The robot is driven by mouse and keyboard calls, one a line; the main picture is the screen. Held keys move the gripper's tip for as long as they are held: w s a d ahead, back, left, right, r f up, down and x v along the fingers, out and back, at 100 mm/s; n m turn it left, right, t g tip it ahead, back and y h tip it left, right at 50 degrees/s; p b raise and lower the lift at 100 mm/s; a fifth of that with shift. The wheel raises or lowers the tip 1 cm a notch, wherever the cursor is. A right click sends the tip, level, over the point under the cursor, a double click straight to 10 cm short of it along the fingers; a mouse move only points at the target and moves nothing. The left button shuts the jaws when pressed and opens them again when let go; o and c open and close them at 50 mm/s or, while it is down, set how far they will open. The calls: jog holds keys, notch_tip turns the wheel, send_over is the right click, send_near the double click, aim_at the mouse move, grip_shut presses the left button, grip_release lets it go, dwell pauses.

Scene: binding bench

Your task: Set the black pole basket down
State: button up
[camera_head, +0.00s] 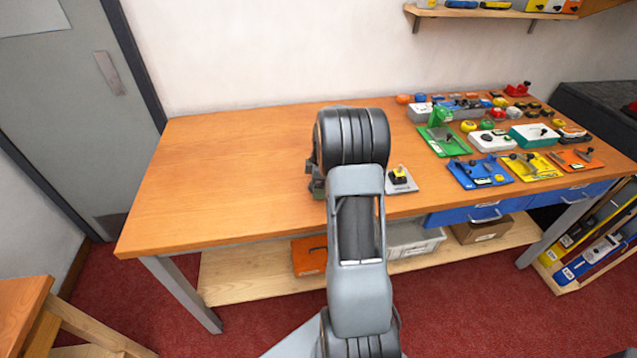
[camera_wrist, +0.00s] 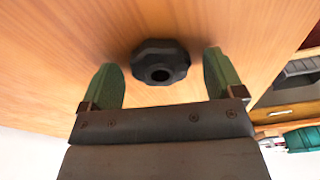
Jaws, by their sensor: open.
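The black pole basket (camera_wrist: 160,58) is a dark, many-sided round piece with a hole in its middle. In the wrist view it appears to rest on the wooden bench top (camera_wrist: 60,45). My gripper (camera_wrist: 160,72) is open, with one green finger on each side of the basket. A gap shows between the basket and each finger. In the head view my arm hides the basket and most of my gripper.
The left half of the bench (camera_head: 220,170) is clear. A grey plate with a yellow-and-black piece (camera_head: 399,176) lies just right of my arm. Several coloured trays and parts, including a green tray (camera_head: 445,143), fill the right side. A wall shelf (camera_head: 480,13) hangs above.

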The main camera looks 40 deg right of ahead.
notch_tip(320, 180, up, 12)
jog(key=d+f, duration=0.1)
jog(key=s+a+r+m+t+h, duration=0.1)
jog(key=s+a+r+m, duration=0.15)
jog(key=a, duration=0.45)
jog(key=s+a+r+m, duration=0.2)
jog(key=s+a+r, duration=0.15)
jog(key=a, duration=0.45)
jog(key=s+a+f+m+t, duration=0.1)
jog(key=s+a+f+m, duration=0.2)
jog(key=s+a+m, duration=0.4)
jog(key=s+a, duration=0.2)
jog(key=s, duration=0.2)
jog(key=shift+s+a+t, duration=0.3)
jog(key=shift+s+a, duration=0.1)
jog(key=shift+r+p, duration=0.75)
jog(key=shift+r, duration=0.15)
